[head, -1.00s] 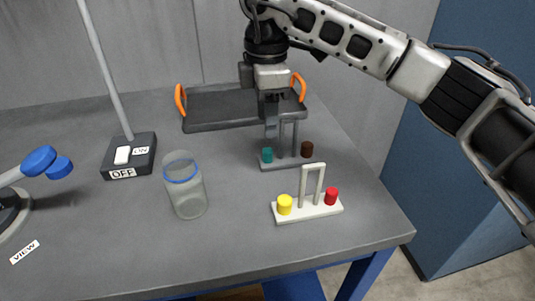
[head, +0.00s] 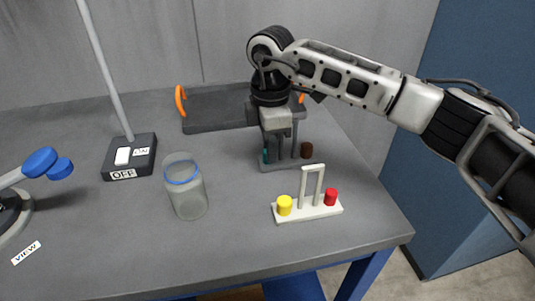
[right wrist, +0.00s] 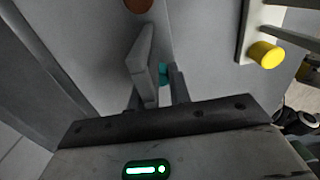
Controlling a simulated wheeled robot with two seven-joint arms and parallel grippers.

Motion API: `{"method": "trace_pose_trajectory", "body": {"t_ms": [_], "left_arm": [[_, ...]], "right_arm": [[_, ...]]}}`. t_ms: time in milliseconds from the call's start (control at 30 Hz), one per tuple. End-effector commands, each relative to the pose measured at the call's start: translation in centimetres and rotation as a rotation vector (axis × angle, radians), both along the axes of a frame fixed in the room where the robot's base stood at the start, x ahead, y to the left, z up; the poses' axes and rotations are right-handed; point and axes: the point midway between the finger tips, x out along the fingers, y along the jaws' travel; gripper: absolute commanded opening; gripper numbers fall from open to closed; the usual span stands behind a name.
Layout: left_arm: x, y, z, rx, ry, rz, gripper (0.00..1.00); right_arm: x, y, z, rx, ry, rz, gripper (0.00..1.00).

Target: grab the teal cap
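The teal cap (head: 265,156) is at the left end of a grey rack (head: 291,164) on the table, partly hidden by my right gripper. My right gripper (head: 271,157) points down over that end of the rack, with its fingers apart. In the right wrist view the teal cap (right wrist: 163,75) shows between the fingers, partly covered; I cannot tell whether they touch it. A brown cap (head: 306,150) is at the rack's right end. My left gripper is not in view.
In front stands a white rack (head: 308,211) with a yellow cap (head: 285,205) and a red cap (head: 330,196). A clear jar (head: 187,195) stands to the left. A dark tray (head: 215,123) with orange handles is behind. A switch box (head: 129,158) is further left.

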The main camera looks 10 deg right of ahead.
Motion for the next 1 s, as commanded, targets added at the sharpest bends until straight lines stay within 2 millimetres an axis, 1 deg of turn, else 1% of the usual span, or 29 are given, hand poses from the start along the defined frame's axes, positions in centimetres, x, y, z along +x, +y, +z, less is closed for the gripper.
{"method": "trace_pose_trajectory", "body": {"t_ms": [33,67,367,467,567,700,767,833,1000], "left_arm": [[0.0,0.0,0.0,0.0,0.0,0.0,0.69],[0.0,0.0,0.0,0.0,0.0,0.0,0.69],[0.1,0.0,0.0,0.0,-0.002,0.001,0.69],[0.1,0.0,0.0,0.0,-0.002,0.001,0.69],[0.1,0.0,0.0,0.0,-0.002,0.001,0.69],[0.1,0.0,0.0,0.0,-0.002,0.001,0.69],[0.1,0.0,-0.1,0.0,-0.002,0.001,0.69],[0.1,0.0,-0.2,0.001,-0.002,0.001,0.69],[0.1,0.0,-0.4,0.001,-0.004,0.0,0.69]], "right_arm": [[0.0,0.0,0.0,0.0,0.0,0.0,0.05],[0.0,0.0,0.0,0.0,0.0,0.0,0.0],[0.0,0.0,0.1,0.0,0.0,0.0,0.0],[0.0,0.0,0.4,0.0,-0.002,0.0,0.0],[0.1,0.0,1.2,0.0,-0.004,0.0,0.0],[0.1,0.1,3.3,0.0,-0.006,0.0,0.0],[-0.7,0.5,4.2,0.0,-0.006,0.003,0.0],[-1.7,1.0,5.4,-0.001,-0.007,0.005,0.0],[-4.5,2.4,9.2,-0.001,-0.009,0.005,0.0]]}}
